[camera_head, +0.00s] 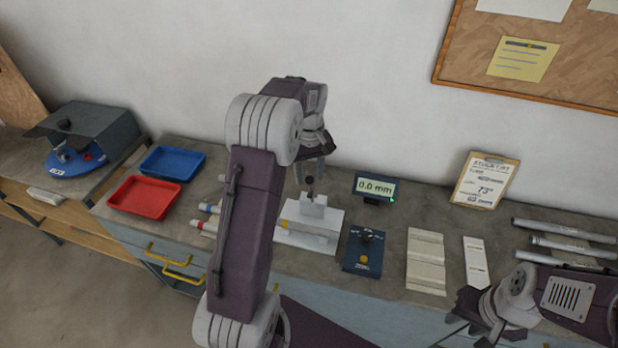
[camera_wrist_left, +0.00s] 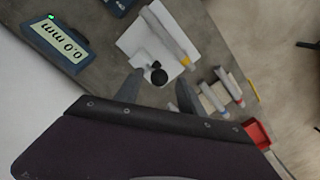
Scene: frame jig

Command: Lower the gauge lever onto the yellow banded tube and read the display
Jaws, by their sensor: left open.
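The white gauge fixture (camera_head: 312,238) stands on the bench, with a black lever knob (camera_head: 309,180) over it. A pale tube with a yellow band (camera_wrist_left: 186,62) lies along the fixture in the left wrist view; in the head view only its yellow end (camera_head: 284,223) shows. The display (camera_head: 376,187) reads 0.0 mm. My left gripper (camera_head: 312,172) is open just above the fixture; in the left wrist view its fingers (camera_wrist_left: 158,92) are on either side of the black knob (camera_wrist_left: 158,76), with no visible grip. My right gripper (camera_head: 474,310) is at the front right, its jaws unclear.
Tubes with red and blue bands (camera_head: 207,218) lie left of the fixture, partly behind my left arm. Red (camera_head: 145,198) and blue (camera_head: 172,163) trays are further left.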

